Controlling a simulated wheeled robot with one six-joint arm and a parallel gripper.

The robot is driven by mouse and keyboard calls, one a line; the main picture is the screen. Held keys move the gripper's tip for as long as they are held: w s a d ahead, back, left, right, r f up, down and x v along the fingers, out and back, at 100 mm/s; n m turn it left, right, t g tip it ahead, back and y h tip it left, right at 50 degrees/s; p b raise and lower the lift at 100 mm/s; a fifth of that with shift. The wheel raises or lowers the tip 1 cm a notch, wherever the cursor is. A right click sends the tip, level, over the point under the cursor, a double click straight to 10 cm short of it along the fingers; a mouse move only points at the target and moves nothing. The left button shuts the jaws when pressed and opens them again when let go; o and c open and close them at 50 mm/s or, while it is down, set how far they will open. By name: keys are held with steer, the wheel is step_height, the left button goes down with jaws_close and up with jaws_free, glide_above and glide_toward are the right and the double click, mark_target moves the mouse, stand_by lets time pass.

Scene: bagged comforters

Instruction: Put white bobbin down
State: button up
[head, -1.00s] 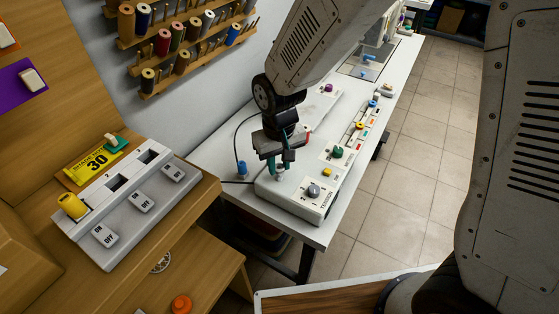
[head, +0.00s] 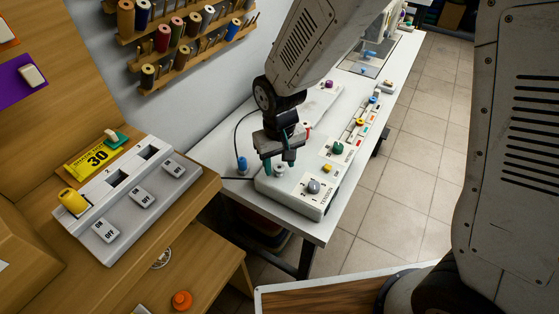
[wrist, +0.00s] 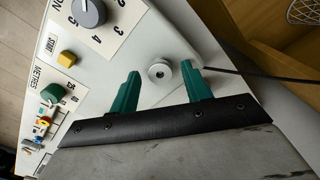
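The white bobbin (wrist: 159,71) shows in the wrist view as a small pale disc with a hole in its middle. It appears to sit upright on the left end of the white control unit (head: 315,205), on the table. In the head view the bobbin (head: 279,171) is small and partly hidden by my fingers. My gripper (head: 279,167) is open around it, its two green fingers on either side with a gap to the bobbin. The gripper also shows open in the wrist view (wrist: 160,76).
The unit carries a grey knob (head: 313,187), a yellow button (head: 327,168) and a green knob (head: 337,148). A blue spool (head: 242,163) stands beside it, with a black cord nearby.

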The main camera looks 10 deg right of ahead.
mark_target(279, 168)
step_height(279, 168, up, 13)
steer(key=s+d+r+m, duration=0.1)
steer(key=s+d+r, duration=0.3)
steer(key=d, duration=0.3)
steer(key=s+d+r+m, duration=0.1)
steer(key=s+d+r, duration=0.4)
steer(key=d, duration=0.2)
steer(key=s+d+m+t, duration=0.1)
steer(key=s+d, duration=0.5)
steer(key=s, duration=0.4)
steer(key=shift+s+d+r+m, duration=0.35)
steer(key=shift+d+r+m, duration=0.05)
steer(key=shift+r, duration=0.05)
